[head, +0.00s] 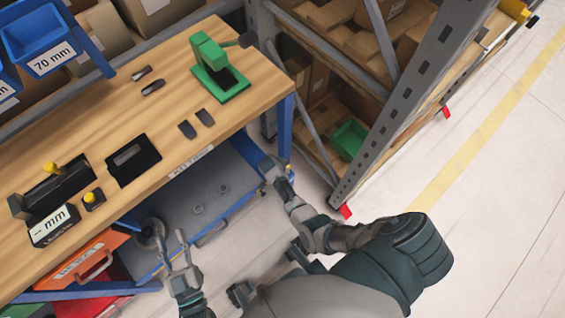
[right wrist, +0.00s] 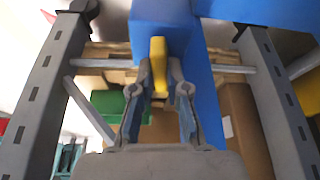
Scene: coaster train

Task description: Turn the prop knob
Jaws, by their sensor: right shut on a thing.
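A yellow knob (right wrist: 158,52) sits in front of a blue upright (right wrist: 165,20) in the right wrist view. My right gripper (right wrist: 159,68) has one finger on each side of it and is shut on it. In the head view the right gripper (head: 275,166) is at the blue leg by the workbench's right end; the knob is mostly hidden there. My left gripper (head: 170,236) is in front of the bench's lower shelf, fingers apart and empty.
The wooden workbench (head: 100,110) holds a green press (head: 218,72), a black tray (head: 133,160), a black gauge with a display (head: 54,225) and small dark parts. A blue-grey lower shelf (head: 215,180) is beneath. A grey rack (head: 400,110) stands right; the floor beyond is clear.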

